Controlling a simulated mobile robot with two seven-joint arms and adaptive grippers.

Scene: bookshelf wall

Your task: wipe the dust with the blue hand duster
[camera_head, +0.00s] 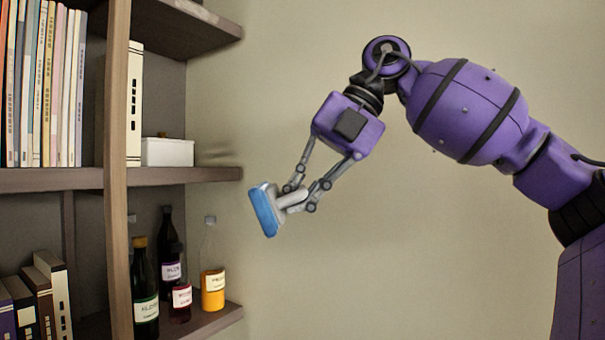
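The hand duster has a blue pad (264,209) and a pale grey handle. My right gripper (298,199) is shut around the handle and holds the duster in the air, tilted, with the pad facing left toward the shelf. The duster is just right of the middle shelf's end and a little below it, apart from it in the picture. A greyish smudge that may be dust (217,155) shows near the right end of the middle shelf. My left gripper is not in view.
The wooden bookshelf (118,200) fills the left side. Its middle shelf carries upright books (45,90) and a white box (167,152). Several bottles (212,285) stand on the lower shelf, below and left of the duster. The wall area right of the shelf is clear.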

